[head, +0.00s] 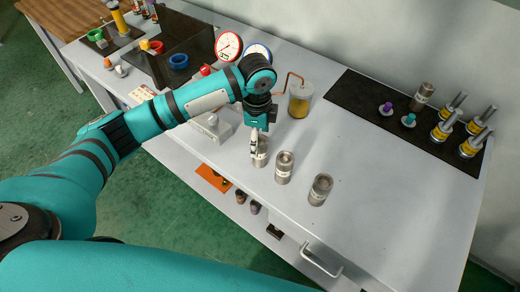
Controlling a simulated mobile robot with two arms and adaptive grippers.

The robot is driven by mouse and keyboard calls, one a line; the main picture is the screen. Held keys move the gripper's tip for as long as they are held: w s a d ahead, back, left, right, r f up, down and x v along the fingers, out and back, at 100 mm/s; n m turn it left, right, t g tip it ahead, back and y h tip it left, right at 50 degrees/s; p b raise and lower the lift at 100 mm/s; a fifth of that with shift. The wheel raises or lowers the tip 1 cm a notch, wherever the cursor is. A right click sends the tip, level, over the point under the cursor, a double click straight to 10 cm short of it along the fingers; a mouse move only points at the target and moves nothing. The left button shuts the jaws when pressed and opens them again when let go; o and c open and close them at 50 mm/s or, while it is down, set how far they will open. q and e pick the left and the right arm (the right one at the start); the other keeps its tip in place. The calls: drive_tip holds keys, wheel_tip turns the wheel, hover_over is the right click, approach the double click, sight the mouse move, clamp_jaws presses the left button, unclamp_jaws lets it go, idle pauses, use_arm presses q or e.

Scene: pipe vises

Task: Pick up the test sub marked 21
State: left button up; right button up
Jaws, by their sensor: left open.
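Three grey metal cylinders with pale labels stand upright in a slanting row on the white table: a left one (261,157), a middle one (284,168) and a right one (320,190). A similar cylinder (423,97) stands on the black mat at the right. The labels are too small to read, so I cannot tell which is marked 21. My left gripper (256,147) is open and points down at the left cylinder, with its fingers at the cylinder's upper part. It partly hides that cylinder, and I cannot tell if they touch. My right gripper is out of view.
A jar of yellow contents (300,100) stands behind the gripper. Two round gauges (229,46) are at the back. The black mat (375,96) holds several yellow-banded metal pieces (475,141). The table's front right is clear.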

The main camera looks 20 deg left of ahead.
sight(260, 145)
use_arm(q)
drive_tip(key=shift+f, duration=0.45)
drive_tip(key=f, duration=0.1)
drive_tip(key=f+p, duration=0.1)
drive_tip(key=f, duration=0.2)
drive_tip(key=shift+w+d+f+p, duration=0.2)
drive_tip(key=shift+d+f+p, duration=0.05)
drive_tip(key=shift+p, duration=0.15)
drive_tip(key=shift+f, duration=0.1)
clamp_jaws()
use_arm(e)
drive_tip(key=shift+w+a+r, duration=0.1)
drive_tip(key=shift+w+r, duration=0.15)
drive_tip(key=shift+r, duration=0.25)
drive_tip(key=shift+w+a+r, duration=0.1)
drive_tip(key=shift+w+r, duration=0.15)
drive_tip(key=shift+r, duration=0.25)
